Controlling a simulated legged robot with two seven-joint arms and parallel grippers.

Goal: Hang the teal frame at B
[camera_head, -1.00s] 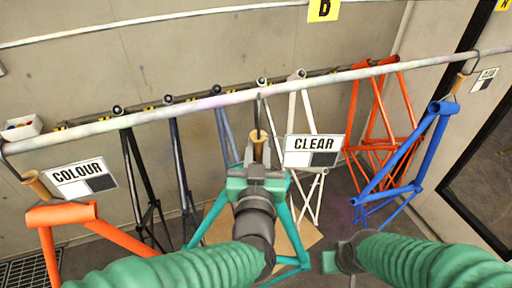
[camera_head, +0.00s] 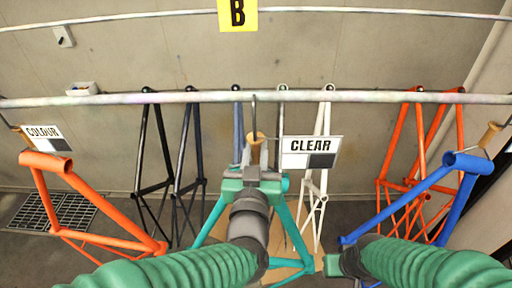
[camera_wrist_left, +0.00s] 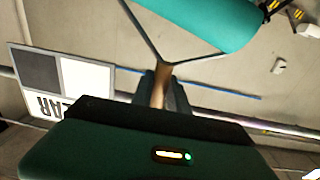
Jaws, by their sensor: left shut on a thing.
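The teal frame (camera_head: 287,222) hangs below my left gripper (camera_head: 253,176) in the middle of the head view. The left gripper is shut on the wooden handle (camera_head: 254,147) of the frame's hook; the handle also shows between dark fingers in the left wrist view (camera_wrist_left: 160,85), with a teal tube (camera_wrist_left: 215,20) beyond. The hook's wire crosses the front rail (camera_head: 180,98); I cannot tell whether it rests on it. The yellow B sign (camera_head: 238,14) is above, on the wall side. My right gripper (camera_head: 335,264) is low, right of the teal frame; its jaws are unclear.
A CLEAR sign (camera_head: 311,152) hangs just right of the handle. An orange frame (camera_head: 98,205) hangs at left by the COLOUR sign (camera_head: 44,135), a blue frame (camera_head: 412,200) at right. Black, white (camera_head: 318,180) and red-orange frames hang behind. A floor grate (camera_head: 55,212) lies at left.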

